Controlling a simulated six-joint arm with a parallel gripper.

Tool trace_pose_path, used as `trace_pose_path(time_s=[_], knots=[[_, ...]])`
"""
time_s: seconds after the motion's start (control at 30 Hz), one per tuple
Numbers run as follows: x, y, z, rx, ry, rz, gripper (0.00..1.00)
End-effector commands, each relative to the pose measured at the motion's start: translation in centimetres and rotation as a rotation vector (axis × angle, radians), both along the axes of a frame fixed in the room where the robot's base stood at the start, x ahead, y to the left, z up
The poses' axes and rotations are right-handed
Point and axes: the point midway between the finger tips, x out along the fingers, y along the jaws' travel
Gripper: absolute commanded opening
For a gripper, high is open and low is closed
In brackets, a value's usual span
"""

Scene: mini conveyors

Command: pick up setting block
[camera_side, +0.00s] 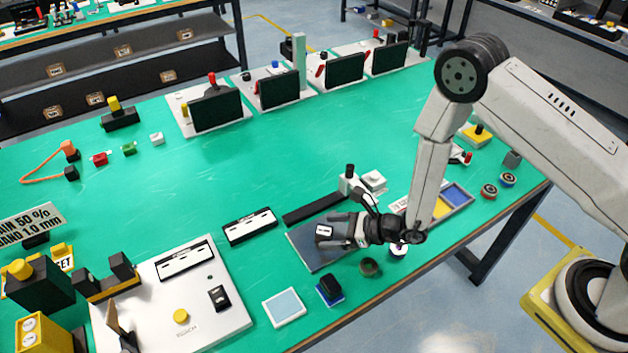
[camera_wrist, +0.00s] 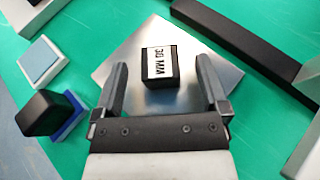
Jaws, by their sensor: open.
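The setting block (camera_wrist: 159,67) is a small black block with a white label on top. It sits on a grey metal plate (camera_wrist: 118,55) in the wrist view. In the side view the block (camera_side: 323,230) shows at the tips of my gripper, on the same plate (camera_side: 318,257). My gripper (camera_wrist: 162,85) is open, with one finger on each side of the block and gaps on both sides.
A black-handled stamp on a blue base (camera_side: 330,290) and a pale blue pad (camera_side: 285,307) stand near the front edge. A black bar with a post (camera_side: 315,208) lies behind the plate.

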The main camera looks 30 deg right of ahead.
Motion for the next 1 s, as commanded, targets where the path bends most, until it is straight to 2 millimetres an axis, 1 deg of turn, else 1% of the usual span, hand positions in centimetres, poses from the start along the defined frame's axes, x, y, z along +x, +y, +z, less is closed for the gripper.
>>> trace_pose_path(time_s=[0.1,0.23,0.77,0.8,0.87,0.9,0.97,1.0], knots=[[0.8,0.8,-0.5,0.000,0.001,0.002,0.94],[1.3,1.3,-0.8,0.000,0.001,0.001,0.94],[1.4,1.4,-0.8,-0.001,0.001,0.000,0.94],[1.4,1.4,-0.8,-0.001,0.001,0.000,0.91],[1.4,1.4,-0.8,-0.001,0.001,0.000,0.72],[1.4,1.4,-0.8,-0.001,0.001,0.000,0.59],[1.4,1.4,-0.8,-0.001,0.001,0.000,0.40],[1.4,1.4,-0.8,-0.001,0.001,0.000,0.27]])
